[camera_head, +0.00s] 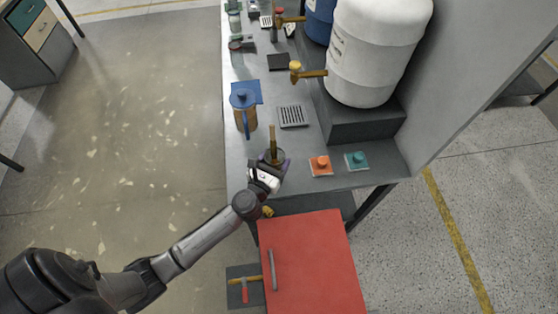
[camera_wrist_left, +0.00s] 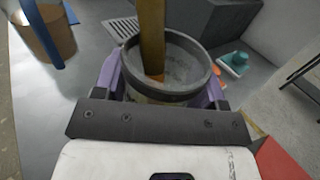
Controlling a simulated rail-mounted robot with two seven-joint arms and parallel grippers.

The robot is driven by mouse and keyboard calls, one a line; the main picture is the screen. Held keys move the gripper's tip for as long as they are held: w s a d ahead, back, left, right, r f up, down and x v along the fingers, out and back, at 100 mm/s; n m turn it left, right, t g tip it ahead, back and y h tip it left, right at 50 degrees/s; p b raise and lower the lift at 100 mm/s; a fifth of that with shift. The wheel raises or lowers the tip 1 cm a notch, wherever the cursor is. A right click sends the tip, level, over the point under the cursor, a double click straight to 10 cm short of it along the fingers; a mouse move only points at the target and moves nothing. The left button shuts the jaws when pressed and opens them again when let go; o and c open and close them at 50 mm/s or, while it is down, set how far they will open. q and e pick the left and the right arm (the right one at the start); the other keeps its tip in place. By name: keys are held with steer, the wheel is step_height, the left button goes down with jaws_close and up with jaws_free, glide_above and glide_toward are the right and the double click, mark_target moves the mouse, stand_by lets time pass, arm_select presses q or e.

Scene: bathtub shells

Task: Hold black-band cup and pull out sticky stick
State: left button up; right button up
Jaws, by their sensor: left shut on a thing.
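The black-band cup (camera_wrist_left: 196,55) is a grey cup with a dark band at its rim. In the head view the cup (camera_head: 281,155) stands near the front edge of the grey counter. A brown flat stick (camera_wrist_left: 151,35) stands upright inside the cup, its lower end on the cup's floor; the stick (camera_head: 273,138) also shows above the cup in the head view. My left gripper (camera_head: 272,164) is shut around the cup, its purple fingers (camera_wrist_left: 165,82) on either side. My right gripper is not in view.
A grate (camera_head: 292,116), an orange button (camera_head: 321,165) and a teal button (camera_head: 356,160) are nearby. A white barrel (camera_head: 372,50) stands behind. A red cabinet (camera_head: 315,265) is below.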

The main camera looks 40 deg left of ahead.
arm_select(q)
steer(key=shift+s+a+f+b, duration=0.15)
steer(key=shift+a+f+b, duration=0.45)
steer(key=shift+a+f, duration=0.35)
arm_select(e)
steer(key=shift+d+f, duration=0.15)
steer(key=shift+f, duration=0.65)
arm_select(q)
steer(key=shift+s+a+f+b, duration=0.1)
steer(key=shift+a+f+b, duration=0.35)
steer(key=shift+a, duration=0.15)
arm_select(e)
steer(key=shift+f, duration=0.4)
arm_select(q)
steer(key=shift+a, duration=0.1)
steer(key=shift+f, duration=0.35)
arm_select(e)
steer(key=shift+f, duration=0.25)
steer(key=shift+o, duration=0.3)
